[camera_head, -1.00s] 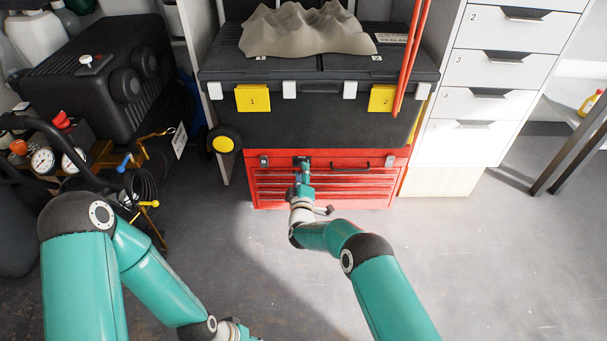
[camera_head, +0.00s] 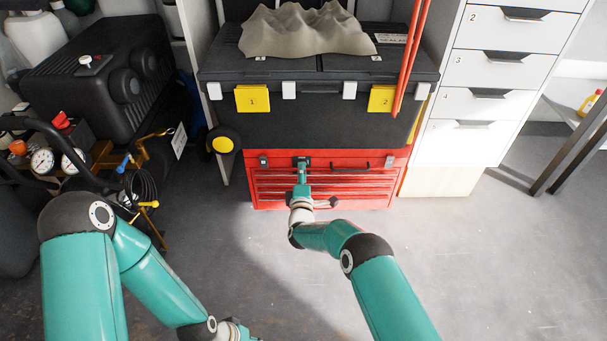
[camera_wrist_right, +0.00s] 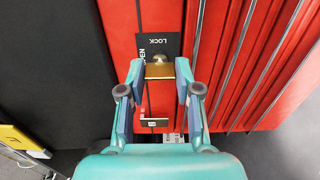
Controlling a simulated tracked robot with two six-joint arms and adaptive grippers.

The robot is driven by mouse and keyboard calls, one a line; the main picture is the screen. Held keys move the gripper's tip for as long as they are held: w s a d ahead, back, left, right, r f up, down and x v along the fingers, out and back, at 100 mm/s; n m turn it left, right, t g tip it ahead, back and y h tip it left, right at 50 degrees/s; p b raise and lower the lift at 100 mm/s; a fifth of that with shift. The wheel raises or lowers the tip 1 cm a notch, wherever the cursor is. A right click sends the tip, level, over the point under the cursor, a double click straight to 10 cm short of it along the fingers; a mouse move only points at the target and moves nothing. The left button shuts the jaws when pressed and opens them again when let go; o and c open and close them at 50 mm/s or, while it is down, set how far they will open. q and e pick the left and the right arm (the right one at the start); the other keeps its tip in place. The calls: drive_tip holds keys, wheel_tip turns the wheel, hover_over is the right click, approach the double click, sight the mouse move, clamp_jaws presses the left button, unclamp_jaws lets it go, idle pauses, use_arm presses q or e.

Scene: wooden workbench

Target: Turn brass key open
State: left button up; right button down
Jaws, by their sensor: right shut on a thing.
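The brass key (camera_wrist_right: 158,71) shows in the right wrist view, in front of a dark lock plate (camera_wrist_right: 163,43) marked LOCK and OPEN. The plate is on the front of a red tool chest (camera_head: 330,200). My right gripper (camera_wrist_right: 160,70) is shut on the key, with one finger on each side of it. In the head view my right gripper (camera_head: 302,164) is at the upper left of the chest's front and hides the key. My left gripper (camera_head: 238,333) is low in the head view, cut off by the bottom edge, and its fingers cannot be made out.
A black case (camera_head: 315,120) with yellow tags stands above the red chest, with a grey terrain model (camera_head: 305,32) on it. A white drawer cabinet (camera_head: 490,75) stands to the right. A black machine (camera_head: 95,75) and gauges are on the left. The floor in front is clear.

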drive_tip(key=shift+a+f, duration=0.1)
drive_tip(key=shift+a, duration=0.15)
drive_tip(key=c, duration=0.9)
unclamp_jaws()
drive_tip(key=shift+o, duration=0.5)
drive_tip(key=shift+d, duration=0.15)
drive_tip(key=shift+s, duration=0.1)
drive_tip(key=s, duration=1.2)
drive_tip(key=shift+w, duration=0.1)
